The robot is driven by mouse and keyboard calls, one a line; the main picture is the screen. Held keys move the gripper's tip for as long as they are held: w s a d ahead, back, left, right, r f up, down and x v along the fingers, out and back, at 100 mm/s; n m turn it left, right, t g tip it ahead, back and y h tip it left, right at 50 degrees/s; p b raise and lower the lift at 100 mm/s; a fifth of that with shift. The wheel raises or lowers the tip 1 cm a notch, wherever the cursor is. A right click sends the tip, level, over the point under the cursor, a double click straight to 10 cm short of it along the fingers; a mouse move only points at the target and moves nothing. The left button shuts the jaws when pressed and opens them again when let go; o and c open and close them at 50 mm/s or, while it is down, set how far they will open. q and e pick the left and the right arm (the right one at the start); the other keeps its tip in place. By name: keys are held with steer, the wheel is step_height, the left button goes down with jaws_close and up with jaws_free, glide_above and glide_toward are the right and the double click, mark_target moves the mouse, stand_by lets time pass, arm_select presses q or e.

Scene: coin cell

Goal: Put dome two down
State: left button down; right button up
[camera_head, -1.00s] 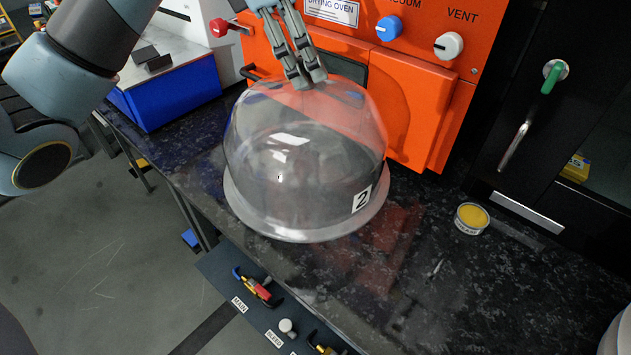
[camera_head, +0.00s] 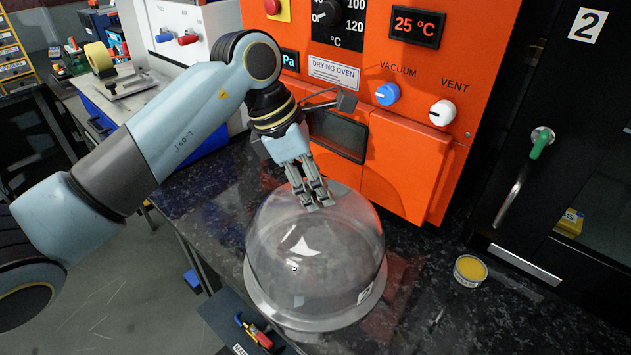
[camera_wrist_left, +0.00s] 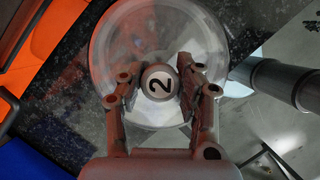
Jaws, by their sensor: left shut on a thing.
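Dome two (camera_head: 300,245) is a large clear dome with a pale ring-shaped rim and a "2" label low on its side. It is upright over the dark speckled bench (camera_head: 425,265), close to the front edge. I cannot tell whether its rim touches the bench. My left gripper (camera_head: 318,200) comes down on the dome's top and is shut on its knob. In the left wrist view the knob (camera_wrist_left: 160,82), marked "2", sits between the fingers, with the clear dome (camera_wrist_left: 120,50) spreading below. My right gripper is not in view.
The orange drying oven (camera_head: 410,150) stands behind the dome. A small tin with a yellow top (camera_head: 470,269) is on the bench at right, before a black cabinet (camera_head: 510,215) with a green-tipped handle. Bench between dome and tin is clear.

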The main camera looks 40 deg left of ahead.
arm_select(q)
steer(key=shift+f, duration=0.1)
steer(key=c, duration=0.9)
jaws_free()
steer(key=shift+a+r, duration=0.1)
steer(key=shift+r, duration=0.35)
steer(key=b+v, duration=0.1)
steer(key=v, duration=1)
steer(key=shift+r, duration=0.2)
